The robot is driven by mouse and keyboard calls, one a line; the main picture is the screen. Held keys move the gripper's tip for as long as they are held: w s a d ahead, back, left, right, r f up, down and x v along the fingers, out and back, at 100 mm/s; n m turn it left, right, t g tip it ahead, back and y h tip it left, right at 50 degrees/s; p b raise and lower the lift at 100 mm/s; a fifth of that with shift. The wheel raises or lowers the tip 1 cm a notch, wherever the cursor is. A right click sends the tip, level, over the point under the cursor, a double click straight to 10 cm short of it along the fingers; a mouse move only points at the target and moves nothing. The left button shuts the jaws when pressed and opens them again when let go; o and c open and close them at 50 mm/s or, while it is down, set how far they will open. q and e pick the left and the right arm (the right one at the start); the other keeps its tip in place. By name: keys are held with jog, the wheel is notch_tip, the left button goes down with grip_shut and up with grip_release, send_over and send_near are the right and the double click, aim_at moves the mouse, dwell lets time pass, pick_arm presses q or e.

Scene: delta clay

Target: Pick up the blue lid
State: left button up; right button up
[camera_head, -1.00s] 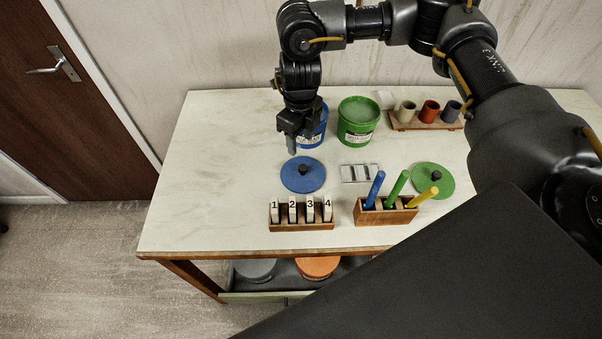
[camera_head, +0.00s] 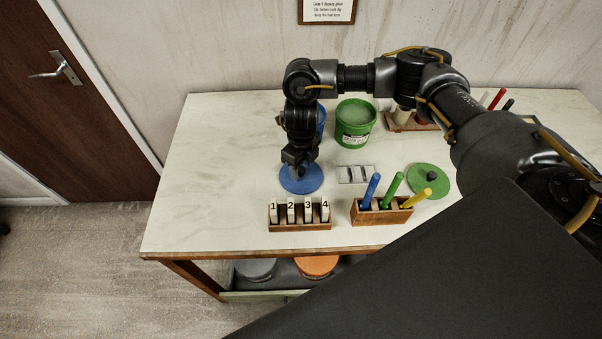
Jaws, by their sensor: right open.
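The blue lid (camera_head: 300,185) is a round disc lying flat on the table. My right gripper (camera_head: 298,170) points down right over the lid, at its knob. The gripper is open, and its fingers and arm hide the knob and the lid's far part. I cannot tell whether the fingers stand around the knob or touch it. My left gripper is not in view.
A blue bucket (camera_head: 321,119) is mostly hidden behind my arm, beside an open green bucket (camera_head: 355,128). A green lid (camera_head: 428,181), a metal piece (camera_head: 355,174), a pen holder (camera_head: 381,216) and a numbered rack (camera_head: 300,224) surround the lid. The table's left side is clear.

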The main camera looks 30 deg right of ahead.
jog(key=shift+f, duration=0.25)
jog(key=shift+a, duration=0.1)
jog(key=shift+c, duration=0.3)
jog(key=c, duration=1)
jog(key=shift+r, duration=0.1)
